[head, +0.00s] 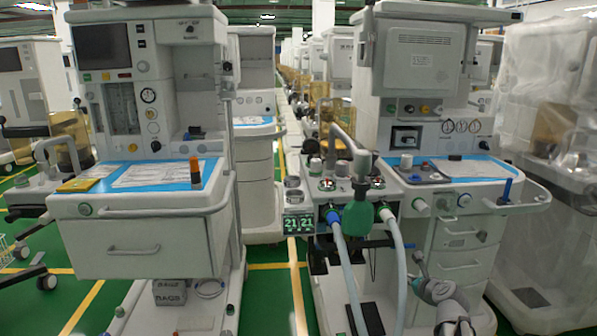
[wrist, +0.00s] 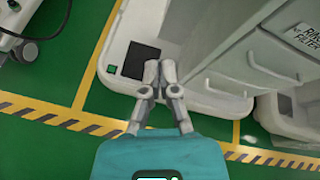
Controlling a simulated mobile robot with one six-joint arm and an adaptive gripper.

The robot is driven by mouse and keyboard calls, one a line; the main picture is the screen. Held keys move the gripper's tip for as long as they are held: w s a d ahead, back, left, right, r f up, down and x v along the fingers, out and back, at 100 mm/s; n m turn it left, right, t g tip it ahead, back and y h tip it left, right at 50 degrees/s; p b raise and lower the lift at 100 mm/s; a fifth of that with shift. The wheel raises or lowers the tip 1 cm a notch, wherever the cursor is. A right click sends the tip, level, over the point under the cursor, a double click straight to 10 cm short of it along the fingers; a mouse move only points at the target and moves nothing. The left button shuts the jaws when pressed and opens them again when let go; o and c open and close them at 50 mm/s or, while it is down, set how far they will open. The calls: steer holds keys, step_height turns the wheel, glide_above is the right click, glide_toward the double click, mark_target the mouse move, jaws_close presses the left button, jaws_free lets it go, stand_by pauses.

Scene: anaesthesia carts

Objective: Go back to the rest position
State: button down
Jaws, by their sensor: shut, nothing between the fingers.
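My gripper (wrist: 160,68) is shut and empty in the wrist view, its fingertips together above the white base of a cart. In the head view my gripper (head: 418,260) shows at the lower right, in front of the drawers of the right anaesthesia cart (head: 480,240). It is apart from the hoses beside it as far as I can see. Whether it touches the drawer front cannot be told.
The left anaesthesia cart (head: 140,245) has a blue worktop with a yellow pad and an orange-capped vial. Two pale hoses (head: 345,265) hang from the right cart. Plastic sheeting (head: 545,200) covers equipment at far right. Green floor (head: 270,285) shows between the carts.

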steer(key=s+a+f+n+g+y+p, duration=0.1)
steer(key=s+a+f+n+g, duration=0.2)
steer(key=a+n, duration=0.35)
steer(key=s+a+f+n+g, duration=0.3)
steer(key=a+n, duration=0.2)
steer(key=n, duration=0.3)
steer(key=s+a+f+n+g+h+p, duration=0.1)
steer(key=s+a+n+g+h, duration=0.15)
steer(key=s+n, duration=0.45)
steer(key=s+a+f+n+g+h+p, duration=0.1)
steer(key=s+a+n+g, duration=0.25)
steer(key=n, duration=0.55)
step_height(320, 180, up, 38)
steer(key=p, duration=3.7)
steer(key=shift+s+d+g, duration=0.3)
steer(key=shift+s+g, duration=0.05)
steer(key=shift+g, duration=0.05)
steer(key=shift+s+f, duration=0.1)
steer(key=shift+f, duration=0.05)
